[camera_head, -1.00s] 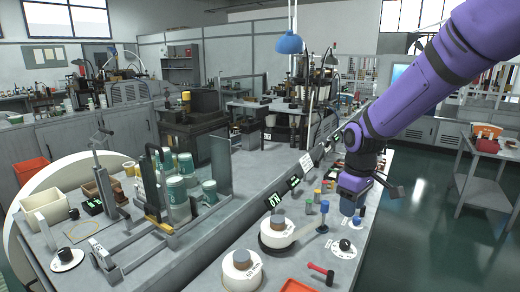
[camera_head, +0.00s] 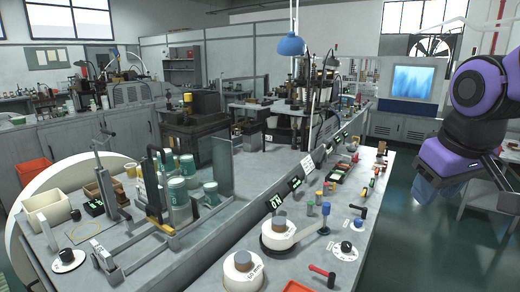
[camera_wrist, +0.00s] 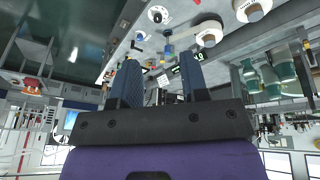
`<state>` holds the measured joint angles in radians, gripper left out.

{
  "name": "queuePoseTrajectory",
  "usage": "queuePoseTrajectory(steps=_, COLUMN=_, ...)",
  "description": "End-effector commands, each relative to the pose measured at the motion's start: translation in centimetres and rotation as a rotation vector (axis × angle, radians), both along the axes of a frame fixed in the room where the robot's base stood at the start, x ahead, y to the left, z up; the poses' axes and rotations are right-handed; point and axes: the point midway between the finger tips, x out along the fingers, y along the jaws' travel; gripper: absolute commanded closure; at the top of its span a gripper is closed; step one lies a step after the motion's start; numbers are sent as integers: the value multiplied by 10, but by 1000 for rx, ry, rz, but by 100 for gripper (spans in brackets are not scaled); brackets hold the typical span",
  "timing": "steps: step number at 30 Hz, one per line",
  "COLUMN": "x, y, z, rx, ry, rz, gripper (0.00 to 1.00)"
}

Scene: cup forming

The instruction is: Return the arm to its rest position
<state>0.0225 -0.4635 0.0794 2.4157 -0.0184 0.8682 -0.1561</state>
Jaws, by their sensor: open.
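My purple and black arm is at the right edge in the head view, off to the right of the workbench (camera_head: 215,252). My gripper (camera_head: 432,188) hangs there with its blue fingers partly hidden by the purple wrist. In the wrist view my gripper (camera_wrist: 160,82) shows two dark blue fingers spread apart. Nothing is held between them, and the bench controls appear beyond the tips. The wrist view looks upside down.
The bench front carries a white round knob (camera_head: 242,272), a lever with a blue tip (camera_head: 325,208) and a red-handled lever (camera_head: 322,272). Green and white cups (camera_head: 178,195) stand on the left. Green floor (camera_head: 420,250) lies open below my gripper.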

Motion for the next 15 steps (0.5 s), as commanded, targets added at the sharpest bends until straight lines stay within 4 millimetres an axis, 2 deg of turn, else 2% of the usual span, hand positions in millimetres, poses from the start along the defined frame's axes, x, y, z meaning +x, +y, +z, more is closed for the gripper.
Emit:
queuePoseTrajectory(steps=3, x=-25, y=-5, z=8, rx=26, ry=-44, rz=-55, gripper=59)
queuePoseTrajectory(steps=9, x=-60, y=-11, z=14, rx=77, ry=-104, rz=-139, gripper=59)
queuePoseTrajectory(steps=15, x=-80, y=-15, z=14, rx=111, ry=-137, rz=-187, gripper=59)
